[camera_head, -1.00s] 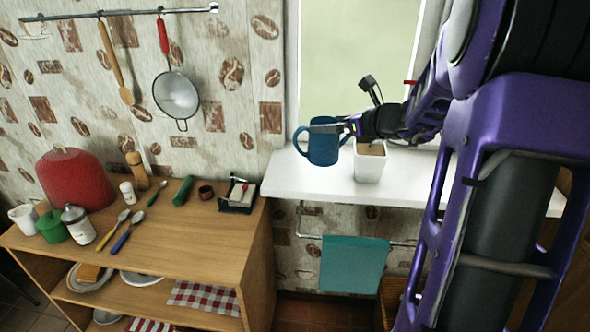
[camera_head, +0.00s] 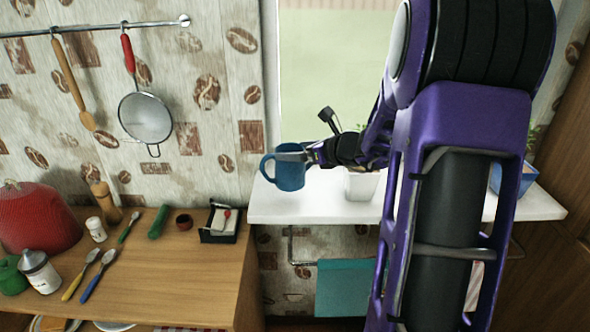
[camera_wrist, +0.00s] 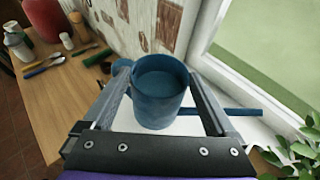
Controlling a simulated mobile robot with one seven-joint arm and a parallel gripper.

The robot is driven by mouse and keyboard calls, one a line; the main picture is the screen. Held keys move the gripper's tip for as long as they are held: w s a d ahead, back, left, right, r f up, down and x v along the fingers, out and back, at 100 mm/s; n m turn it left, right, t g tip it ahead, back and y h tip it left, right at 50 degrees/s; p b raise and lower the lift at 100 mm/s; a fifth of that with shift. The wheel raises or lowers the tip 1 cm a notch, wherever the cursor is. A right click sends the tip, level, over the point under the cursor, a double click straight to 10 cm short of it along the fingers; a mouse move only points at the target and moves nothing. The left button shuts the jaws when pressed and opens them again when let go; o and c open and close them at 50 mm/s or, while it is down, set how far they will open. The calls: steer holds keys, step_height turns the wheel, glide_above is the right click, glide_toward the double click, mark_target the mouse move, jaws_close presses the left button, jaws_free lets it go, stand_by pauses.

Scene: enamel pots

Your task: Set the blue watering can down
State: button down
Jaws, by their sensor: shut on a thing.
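The blue watering can (camera_head: 291,172) looks like a mug-shaped vessel with a loop handle on its left. It is upright, at the left end of the white windowsill (camera_head: 262,208). My gripper (camera_head: 304,157) reaches it from the right and is shut on it. In the wrist view the can (camera_wrist: 158,100) stands between my two fingers (camera_wrist: 160,98), its open top showing, with a thin blue spout pointing right. I cannot tell whether its base touches the sill.
A wooden cabinet (camera_head: 190,270) at the left holds a red dome (camera_head: 38,218), jars, spoons and a black tray (camera_head: 220,222). A white pot (camera_head: 361,184) stands on the sill right of the can. A teal towel (camera_head: 345,288) hangs below the sill.

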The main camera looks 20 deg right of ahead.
mark_target(300, 164)
steer(key=shift+f+b, duration=0.4)
steer(key=shift+f, duration=1.5)
steer(key=shift+f, duration=0.15)
jaws_free()
steer(key=p+v, duration=0.1)
steer(key=v, duration=1.1)
